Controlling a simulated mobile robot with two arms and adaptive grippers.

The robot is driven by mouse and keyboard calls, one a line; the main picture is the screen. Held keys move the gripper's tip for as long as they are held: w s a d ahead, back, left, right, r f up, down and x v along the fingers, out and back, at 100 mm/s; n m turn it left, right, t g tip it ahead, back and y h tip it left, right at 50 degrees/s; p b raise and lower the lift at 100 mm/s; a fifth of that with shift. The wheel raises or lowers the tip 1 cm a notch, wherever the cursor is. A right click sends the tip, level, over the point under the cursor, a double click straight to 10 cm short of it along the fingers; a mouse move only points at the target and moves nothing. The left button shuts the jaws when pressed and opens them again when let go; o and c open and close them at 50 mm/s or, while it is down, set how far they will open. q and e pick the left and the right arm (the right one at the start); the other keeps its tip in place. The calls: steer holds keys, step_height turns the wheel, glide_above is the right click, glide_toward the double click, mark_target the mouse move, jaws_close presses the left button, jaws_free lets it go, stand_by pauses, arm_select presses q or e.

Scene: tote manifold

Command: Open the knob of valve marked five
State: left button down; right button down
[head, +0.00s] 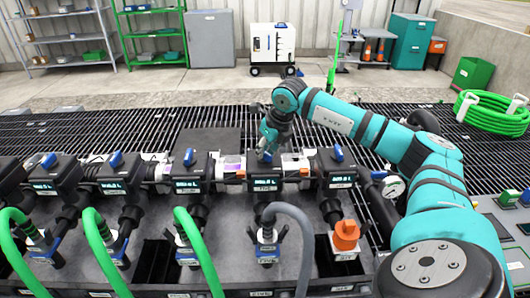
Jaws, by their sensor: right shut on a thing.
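A row of dark valve blocks runs across the manifold, with blue knobs on top. The valve block (264,186) with the grey hose (292,213) below it stands second from the right; a small plate (260,294) under it seems to read five. My right gripper (267,147) reaches down from behind onto this block's blue knob (265,157) and is shut on it. The gripper hides much of the knob, so its exact turn is hard to tell. My left gripper is not in view.
Neighbouring blue knobs (189,157) and (337,153) stand close on either side. Green hoses (196,250) hang from valves to the left. An orange cap (346,235) sits under the rightmost valve. A pressure gauge (392,187) is near my right arm. Black grating (390,115) lies behind.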

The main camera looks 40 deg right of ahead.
steer(key=n+y, duration=0.1)
steer(key=n, duration=0.3)
steer(key=shift+n+g+y+p, duration=0.3)
steer(key=shift+n+y+p, duration=0.1)
steer(key=n+y+p, duration=0.1)
steer(key=n, duration=0.2)
steer(key=shift+f+n+g, duration=0.1)
steer(key=shift+n+g, duration=0.3)
steer(key=shift+d+n+y, duration=0.1)
steer(key=shift+n+y, duration=0.2)
steer(key=shift+n, duration=0.4)
steer(key=shift+f+p, duration=0.1)
steer(key=shift+p, duration=0.2)
steer(key=c, duration=1.3)
jaws_free()
steer(key=shift+w, duration=0.1)
steer(key=shift+r, duration=0.2)
